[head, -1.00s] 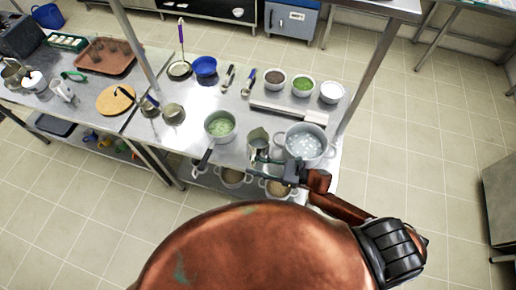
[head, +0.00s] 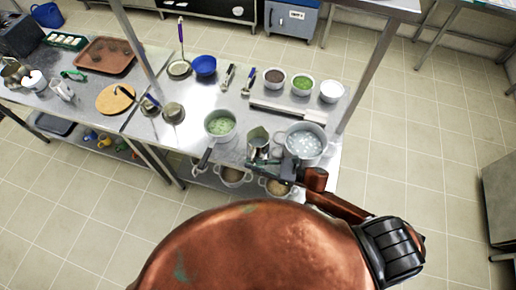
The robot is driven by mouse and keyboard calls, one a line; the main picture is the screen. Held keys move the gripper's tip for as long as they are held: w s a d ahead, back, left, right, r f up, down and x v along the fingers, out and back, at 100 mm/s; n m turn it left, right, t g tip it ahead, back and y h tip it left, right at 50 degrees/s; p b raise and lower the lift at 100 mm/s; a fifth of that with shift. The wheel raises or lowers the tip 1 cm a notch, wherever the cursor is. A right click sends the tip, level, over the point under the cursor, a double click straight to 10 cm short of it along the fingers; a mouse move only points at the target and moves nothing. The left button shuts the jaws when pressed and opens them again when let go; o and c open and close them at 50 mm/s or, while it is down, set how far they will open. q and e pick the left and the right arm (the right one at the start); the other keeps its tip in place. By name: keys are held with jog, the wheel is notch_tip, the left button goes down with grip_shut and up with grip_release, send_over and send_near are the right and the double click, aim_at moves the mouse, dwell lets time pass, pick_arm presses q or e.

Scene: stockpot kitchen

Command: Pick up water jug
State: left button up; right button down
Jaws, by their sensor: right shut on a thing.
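The water jug (head: 258,136) is a small grey metal pitcher at the front edge of the steel table, between the green-filled pot and the large pot. My right gripper (head: 263,160) is at the near side of the jug and shut on it. The fingers and wrist hide the jug's lower near side, so I cannot tell whether its base is clear of the table. My left gripper is not in view.
A large pot (head: 305,141) of bubbling liquid stands close to the right of the jug. A saucepan (head: 220,125) with green contents stands to the left, its handle pointing forward. Behind are bowls, including a white one (head: 332,91). A table post (head: 360,75) rises at right.

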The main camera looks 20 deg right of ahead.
aim_at(253, 162)
jog(key=shift+r, duration=0.15)
dwell(0.4)
jog(key=shift+r, duration=0.85)
jog(key=shift+s+d+r, duration=0.1)
jog(key=shift+s+r, duration=0.2)
jog(key=shift+r, duration=0.45)
jog(key=s+d+b, duration=0.1)
jog(key=s+d, duration=0.1)
jog(key=s, duration=0.6)
jog(key=s+d+b, duration=0.1)
jog(key=s+d, duration=0.2)
jog(key=s, duration=0.5)
jog(key=shift+s+b, duration=0.35)
jog(key=shift+b, duration=0.05)
jog(key=shift+a+r, duration=0.1)
